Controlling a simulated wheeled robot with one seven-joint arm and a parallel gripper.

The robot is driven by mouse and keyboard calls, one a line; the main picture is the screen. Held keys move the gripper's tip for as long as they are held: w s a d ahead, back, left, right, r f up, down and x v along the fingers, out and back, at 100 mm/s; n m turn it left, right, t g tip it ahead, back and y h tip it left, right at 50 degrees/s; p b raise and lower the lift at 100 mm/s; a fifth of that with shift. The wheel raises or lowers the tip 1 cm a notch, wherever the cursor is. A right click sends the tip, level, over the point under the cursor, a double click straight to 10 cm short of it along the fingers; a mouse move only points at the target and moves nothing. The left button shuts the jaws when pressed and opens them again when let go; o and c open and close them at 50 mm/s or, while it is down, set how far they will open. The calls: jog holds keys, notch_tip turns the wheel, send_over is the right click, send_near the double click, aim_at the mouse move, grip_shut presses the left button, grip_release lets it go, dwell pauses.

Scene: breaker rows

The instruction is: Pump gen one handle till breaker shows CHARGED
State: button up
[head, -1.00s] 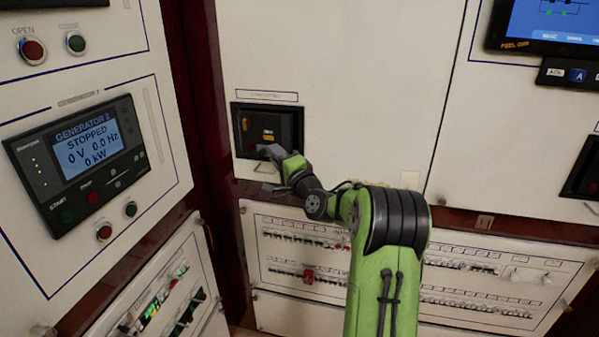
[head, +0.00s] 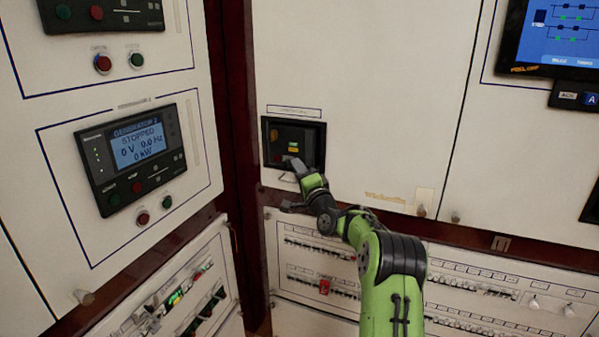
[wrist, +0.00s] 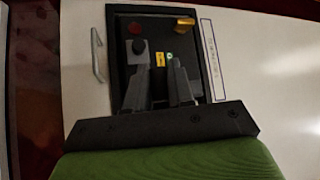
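The breaker (head: 310,136) is a dark recessed unit in the white panel, ahead of my arm. In the wrist view its black face (wrist: 122,19) appears turned on its side. The indicator's text is too small to read. My gripper (head: 292,163) is at the breaker's lower edge in the head view. Contact cannot be told.
A pale bar handle (wrist: 98,55) stands beside the breaker in the wrist view. Left is the generator 2 panel (head: 134,155), reading STOPPED, 0 V, 0.0 Hz. Below are breaker rows (head: 322,262) with a red item (head: 324,287). A screen (head: 560,35) is upper right.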

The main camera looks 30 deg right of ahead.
jog(key=o, duration=0.3)
jog(key=shift+s, duration=0.1)
jog(key=b+v, duration=0.3)
jog(key=v, duration=1.2)
jog(key=shift+s, duration=0.4)
